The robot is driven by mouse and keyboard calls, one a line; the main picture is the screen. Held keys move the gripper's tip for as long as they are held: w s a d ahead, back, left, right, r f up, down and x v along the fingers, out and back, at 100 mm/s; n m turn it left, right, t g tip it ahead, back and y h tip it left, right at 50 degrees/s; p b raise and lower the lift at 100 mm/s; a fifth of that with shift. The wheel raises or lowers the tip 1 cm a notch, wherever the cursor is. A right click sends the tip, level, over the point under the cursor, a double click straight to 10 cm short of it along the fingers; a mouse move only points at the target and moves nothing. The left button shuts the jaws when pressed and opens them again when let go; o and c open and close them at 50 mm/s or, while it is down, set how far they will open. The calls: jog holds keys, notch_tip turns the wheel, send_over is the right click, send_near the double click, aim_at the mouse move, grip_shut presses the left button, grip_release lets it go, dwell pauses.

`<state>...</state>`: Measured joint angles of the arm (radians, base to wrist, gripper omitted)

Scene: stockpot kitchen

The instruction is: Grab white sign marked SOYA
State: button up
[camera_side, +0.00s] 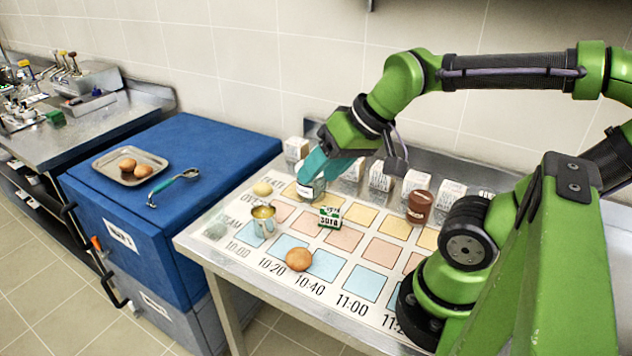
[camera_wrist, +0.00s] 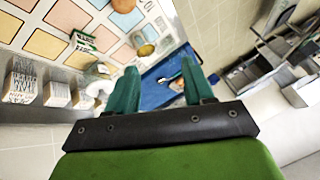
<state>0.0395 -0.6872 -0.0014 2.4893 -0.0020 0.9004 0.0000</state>
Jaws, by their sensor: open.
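A small green and white sign (camera_side: 329,216) with lettering that looks like SOYA stands on the printed board in the side view, near the middle of its left half. A green and white piece (camera_wrist: 83,40) that looks like the same sign shows at upper left in the wrist view, outside my fingers.
A metal cup (camera_side: 264,221), a brown round item (camera_side: 298,259) and a pale round item (camera_side: 262,188) stand near the sign. White labelled blocks (camera_side: 380,176) line the back, with a brown jar (camera_side: 420,206) to the right. A blue cabinet (camera_side: 210,150) holds a tray (camera_side: 104,165).

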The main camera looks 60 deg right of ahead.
jog(key=w+d+f+g+h, duration=0.1)
jog(key=w+d+f+g, duration=0.25)
jog(key=d, duration=0.35)
jog(key=n+g, duration=0.3)
jog(key=n, duration=0.4)
send_over(331, 209)
notch_tip(331, 209, down, 3)
jog(key=shift+h, duration=0.4)
jog(key=f, duration=1)
jog(key=shift+w+f, duration=0.25)
jog(key=shift+w, duration=0.1)
jog(key=f, duration=0.5)
jog(key=shift+s+f, duration=0.1)
jog(key=shift+s, duration=0.2)
grip_shut()
